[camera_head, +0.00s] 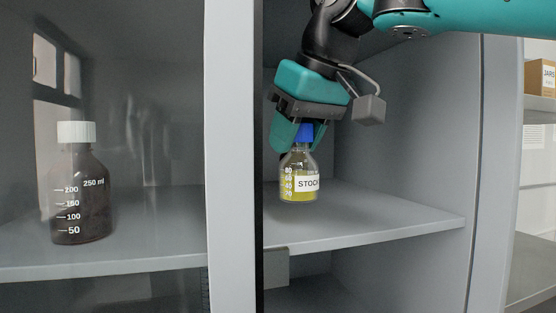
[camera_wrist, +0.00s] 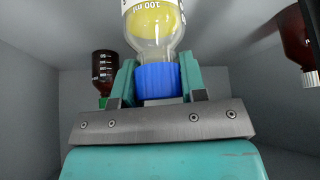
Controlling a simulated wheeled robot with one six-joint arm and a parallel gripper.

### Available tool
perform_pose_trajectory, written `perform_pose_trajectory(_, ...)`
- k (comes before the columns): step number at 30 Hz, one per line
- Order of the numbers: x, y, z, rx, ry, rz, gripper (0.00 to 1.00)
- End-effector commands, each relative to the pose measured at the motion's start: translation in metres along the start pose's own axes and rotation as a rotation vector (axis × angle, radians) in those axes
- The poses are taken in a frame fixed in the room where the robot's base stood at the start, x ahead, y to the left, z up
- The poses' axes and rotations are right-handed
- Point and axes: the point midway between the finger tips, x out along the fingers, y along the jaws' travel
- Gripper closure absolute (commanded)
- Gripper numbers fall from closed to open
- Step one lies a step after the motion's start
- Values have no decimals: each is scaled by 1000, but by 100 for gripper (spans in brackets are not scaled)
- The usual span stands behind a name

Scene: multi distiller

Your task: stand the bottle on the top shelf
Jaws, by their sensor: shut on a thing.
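The bottle (camera_head: 299,180) is small and clear with yellow liquid, a blue cap and a label starting "STOC". It is upright or nearly so in the cabinet's right-hand opening. My gripper (camera_head: 298,138) comes from above and is shut on the blue cap; in the wrist view, its fingers (camera_wrist: 157,84) sit on both sides of the cap. The shelf (camera_head: 400,225) under the bottle is the upper of the two levels in view. I cannot tell whether the bottle's base touches it. In the wrist view the bottle (camera_wrist: 153,35) appears cap down, its base cut off.
A brown 250 ml bottle (camera_head: 82,195) with a white cap stands behind the glass at left. A grey upright frame (camera_head: 230,150) divides the openings. The wrist view shows a green-capped brown bottle (camera_wrist: 104,72) and another brown bottle (camera_wrist: 296,38). The shelf right of the held bottle is clear.

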Motion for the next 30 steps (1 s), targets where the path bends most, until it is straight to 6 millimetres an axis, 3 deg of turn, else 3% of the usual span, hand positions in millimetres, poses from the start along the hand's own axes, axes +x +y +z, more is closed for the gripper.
perform_pose_trajectory(10,32,-1,17,-2,1,0,95)
perform_pose_trajectory(20,32,-3,16,-4,1,-2,95)
perform_pose_trajectory(21,32,-3,17,-5,0,-2,59)
perform_pose_trajectory(24,32,-3,16,-5,0,-2,36)
perform_pose_trajectory(30,32,-3,16,-5,0,-2,34)
